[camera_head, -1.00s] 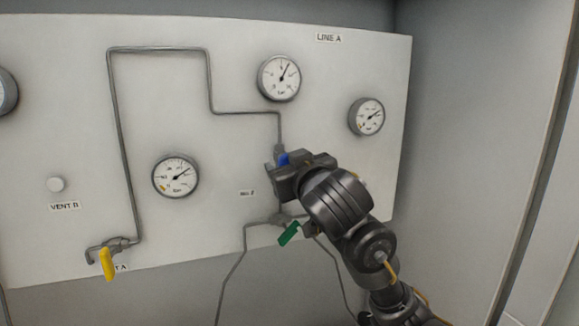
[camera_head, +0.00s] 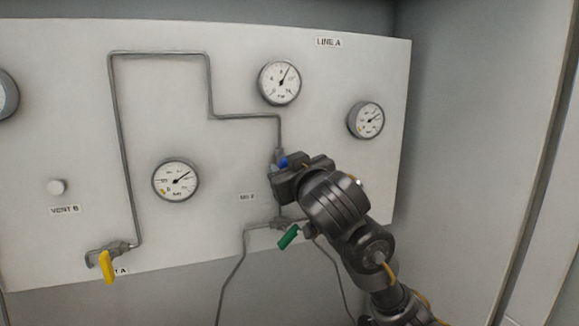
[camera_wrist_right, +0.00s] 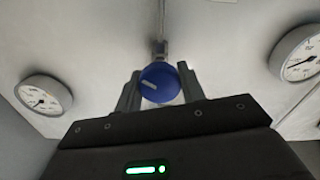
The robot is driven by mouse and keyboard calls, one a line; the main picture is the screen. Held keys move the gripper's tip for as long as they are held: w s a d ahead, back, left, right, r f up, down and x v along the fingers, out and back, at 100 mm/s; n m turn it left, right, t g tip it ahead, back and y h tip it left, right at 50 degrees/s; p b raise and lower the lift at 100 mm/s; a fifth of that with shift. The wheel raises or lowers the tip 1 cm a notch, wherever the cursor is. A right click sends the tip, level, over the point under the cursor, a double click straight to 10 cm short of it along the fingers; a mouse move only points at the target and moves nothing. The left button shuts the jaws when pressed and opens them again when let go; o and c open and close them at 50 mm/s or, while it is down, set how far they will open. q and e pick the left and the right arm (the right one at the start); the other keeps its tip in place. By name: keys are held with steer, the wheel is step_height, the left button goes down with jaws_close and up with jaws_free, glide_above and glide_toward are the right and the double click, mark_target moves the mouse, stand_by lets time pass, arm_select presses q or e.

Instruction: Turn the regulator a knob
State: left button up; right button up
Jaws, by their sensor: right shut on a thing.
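The regulator knob is blue and round with a pale mark on its face; in the right wrist view the knob (camera_wrist_right: 160,84) sits between the two fingers. In the head view only a small blue part of the knob (camera_head: 283,162) shows past my right gripper (camera_head: 285,175), which hides the rest. My right gripper (camera_wrist_right: 160,90) is shut on the knob, one finger on each side. The pale mark lies nearly level, slightly tilted. My left gripper is in neither view.
A white panel carries several gauges, including a top gauge (camera_head: 280,82), a right gauge (camera_head: 366,119) and a middle gauge (camera_head: 175,180). A green-handled valve (camera_head: 289,237) lies just below my right gripper. A yellow-handled valve (camera_head: 107,267) is at lower left. Thin pipe runs across the panel.

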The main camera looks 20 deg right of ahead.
steer(key=n+p, duration=0.1)
steer(key=n, duration=0.2)
steer(key=shift+r, duration=0.1)
steer(key=shift+n+p, duration=0.6)
steer(key=shift+n, duration=0.4)
steer(key=o, duration=1)
steer(key=shift+c, duration=0.2)
steer(key=shift+s, duration=0.15)
